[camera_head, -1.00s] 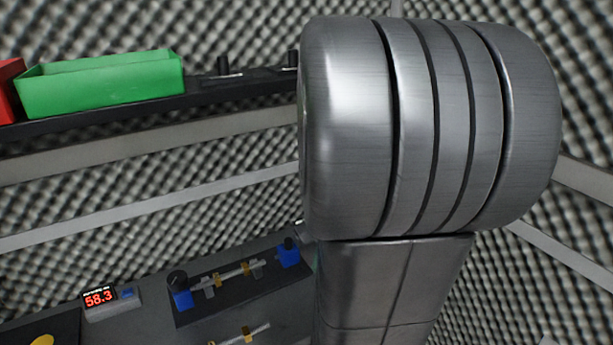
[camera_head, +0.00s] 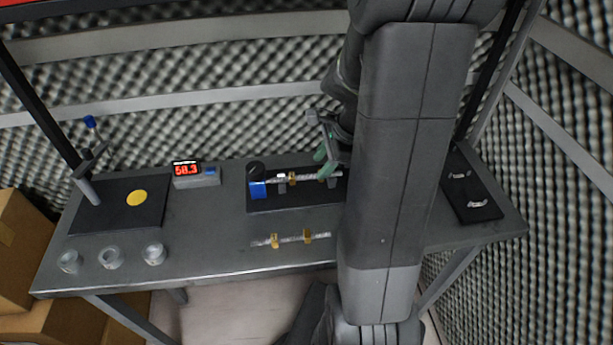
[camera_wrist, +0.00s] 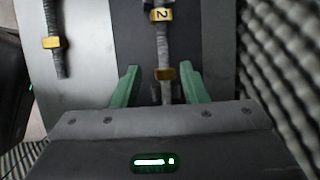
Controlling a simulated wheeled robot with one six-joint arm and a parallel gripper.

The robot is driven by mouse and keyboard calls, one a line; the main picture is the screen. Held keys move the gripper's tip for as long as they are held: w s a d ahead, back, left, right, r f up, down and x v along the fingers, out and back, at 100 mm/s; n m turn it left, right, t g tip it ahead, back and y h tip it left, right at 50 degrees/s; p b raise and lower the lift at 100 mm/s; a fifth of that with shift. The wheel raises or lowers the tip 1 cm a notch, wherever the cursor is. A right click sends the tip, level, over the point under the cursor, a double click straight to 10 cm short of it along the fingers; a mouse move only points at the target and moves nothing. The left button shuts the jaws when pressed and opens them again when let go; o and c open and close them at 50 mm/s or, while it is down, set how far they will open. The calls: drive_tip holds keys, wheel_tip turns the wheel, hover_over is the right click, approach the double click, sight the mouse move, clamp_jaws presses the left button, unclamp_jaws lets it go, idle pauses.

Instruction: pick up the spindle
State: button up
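Two grey rods with gold collars, either of which may be the spindle, are in view. One rod (camera_head: 303,179) lies on a black fixture with a blue end block (camera_head: 258,189). It shows in the wrist view (camera_wrist: 162,46) with a "2" tag on its upper collar. The other rod (camera_head: 290,239) lies on the bench nearer the front and is at left in the wrist view (camera_wrist: 57,40). My gripper (camera_wrist: 160,70) is open, its green fingers on either side of the tagged rod's lower part, not visibly touching it. My arm hides the fixture's right end.
A grey bench (camera_head: 205,230) carries a red readout of 58.3 (camera_head: 187,170), a black pad with a yellow disc (camera_head: 136,198) and three clear round dishes (camera_head: 112,257). A black plate (camera_head: 470,187) lies at right. Foam walls stand close behind.

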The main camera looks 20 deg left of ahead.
sight(311, 175)
drive_tip(key=shift+w+a+x, duration=0.1)
drive_tip(key=shift+x, duration=1.2)
drive_tip(key=shift+w+a+x, duration=0.1)
drive_tip(key=shift+x, duration=1.15)
drive_tip(key=shift+r, duration=0.1)
clamp_jaws()
